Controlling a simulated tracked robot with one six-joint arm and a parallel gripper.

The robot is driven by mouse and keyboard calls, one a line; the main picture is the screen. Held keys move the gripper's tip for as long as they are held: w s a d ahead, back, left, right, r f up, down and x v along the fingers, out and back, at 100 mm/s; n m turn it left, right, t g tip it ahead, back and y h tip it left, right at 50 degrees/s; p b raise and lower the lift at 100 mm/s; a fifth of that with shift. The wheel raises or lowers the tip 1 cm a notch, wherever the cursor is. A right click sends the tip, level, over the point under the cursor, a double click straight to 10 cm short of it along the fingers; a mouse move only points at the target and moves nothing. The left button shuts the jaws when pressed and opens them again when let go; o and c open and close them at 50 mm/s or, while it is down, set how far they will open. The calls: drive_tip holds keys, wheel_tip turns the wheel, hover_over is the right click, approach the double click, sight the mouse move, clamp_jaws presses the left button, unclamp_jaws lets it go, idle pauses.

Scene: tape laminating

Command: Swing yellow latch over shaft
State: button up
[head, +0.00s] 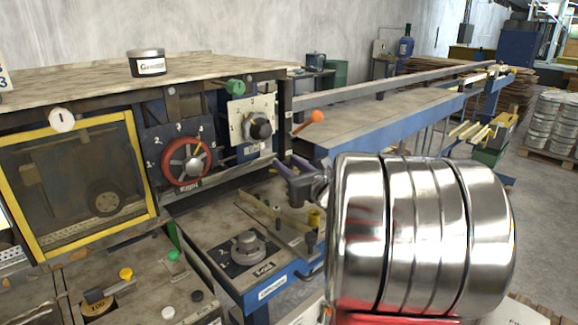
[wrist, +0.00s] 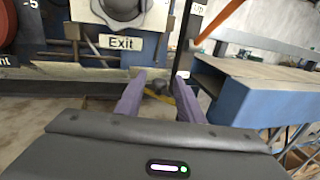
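My gripper (head: 288,168) is at the centre of the head view, its purple fingers pointing left towards the machine. In the wrist view my gripper (wrist: 158,80) has its two fingers apart, with nothing held between them. A small dark rounded end, possibly the shaft (wrist: 158,86), shows beyond the gap between the fingers. In the head view a long dull-yellow bar (head: 262,212) lies below my gripper, and a yellow cap (head: 314,217) stands to its right. I cannot tell whether latch and shaft touch.
The Exit dial (head: 259,128) is on the panel left of my gripper, above the fingers in the wrist view. An orange-knobbed lever (head: 314,117) sticks out nearby. A blue-framed outfeed table (head: 390,120) runs back to the right. A lower dial (head: 248,246) sits below.

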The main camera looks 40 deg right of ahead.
drive_tip(key=shift+c, duration=0.4)
clamp_jaws()
